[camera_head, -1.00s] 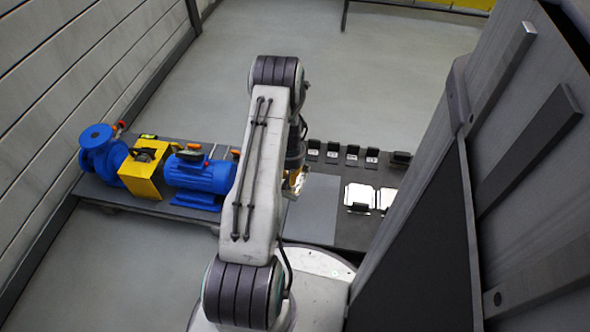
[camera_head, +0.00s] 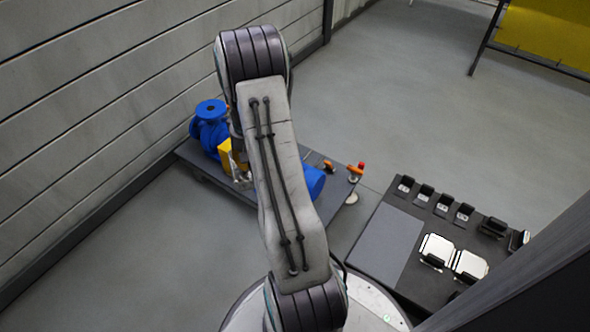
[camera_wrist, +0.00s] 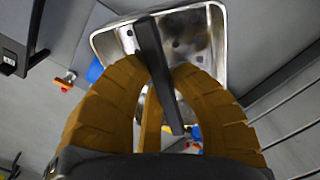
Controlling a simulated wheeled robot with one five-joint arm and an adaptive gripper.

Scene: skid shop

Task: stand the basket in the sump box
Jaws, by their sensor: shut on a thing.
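My gripper (camera_wrist: 165,90) has orange-brown fingers shut on the black handle (camera_wrist: 150,45) of a shiny metal basket (camera_wrist: 205,45). The basket has dark holes in its floor and hangs below the fingers in the wrist view. In the head view a small silvery part of it (camera_head: 243,180) shows beside the arm, in front of the pump skid; most is hidden. I cannot clearly identify the sump box in either view.
A skid with a blue pump (camera_head: 210,127), a yellow guard (camera_head: 226,156) and a blue motor (camera_head: 314,181) stands by the wall. To the right, a dark bench (camera_head: 398,270) holds several black holders and two silvery boxes (camera_head: 437,247). Open floor lies beyond.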

